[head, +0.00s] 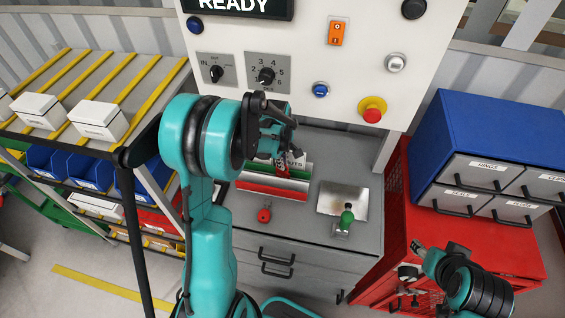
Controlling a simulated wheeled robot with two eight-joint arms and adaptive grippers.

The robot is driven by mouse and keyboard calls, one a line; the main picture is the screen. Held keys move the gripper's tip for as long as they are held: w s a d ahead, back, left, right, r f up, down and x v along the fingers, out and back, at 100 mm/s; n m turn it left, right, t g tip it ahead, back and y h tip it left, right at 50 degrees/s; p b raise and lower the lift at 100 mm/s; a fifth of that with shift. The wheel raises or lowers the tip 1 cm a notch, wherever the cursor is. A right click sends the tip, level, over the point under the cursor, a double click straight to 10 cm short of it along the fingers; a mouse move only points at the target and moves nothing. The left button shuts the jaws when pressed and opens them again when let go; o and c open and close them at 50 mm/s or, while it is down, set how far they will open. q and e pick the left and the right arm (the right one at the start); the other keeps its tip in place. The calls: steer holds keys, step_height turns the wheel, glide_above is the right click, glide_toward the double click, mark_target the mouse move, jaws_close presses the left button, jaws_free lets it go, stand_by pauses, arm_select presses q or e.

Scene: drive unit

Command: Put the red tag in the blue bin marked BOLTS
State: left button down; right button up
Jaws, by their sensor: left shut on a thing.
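My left gripper (281,140) is in the middle of the head view, above the grey cabinet top. It is shut on a small red thing (281,163), which looks like the red tag. The fingers hide part of it, and a striped green, white and red item lies right behind it. Blue bins (91,173) stand on the rack at the left; their markings are too small to read, so I cannot tell which one says BOLTS. My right gripper (412,260) is low at the right, in front of the red cabinet, and its opening is unclear.
A control panel (300,62) with knobs and buttons rises behind the grey cabinet (240,240). A red object (264,213) and a green-handled lever (345,219) are on its top. White boxes (98,120) sit on the rack's upper shelf. A blue drawer unit (480,115) stands right.

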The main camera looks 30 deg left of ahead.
arm_select(q)
steer(key=c, duration=2.1)
jaws_free()
steer(key=shift+s+f, duration=0.1)
steer(key=shift+f, duration=0.05)
steer(key=shift+c, duration=0.2)
steer(key=o, duration=0.4)
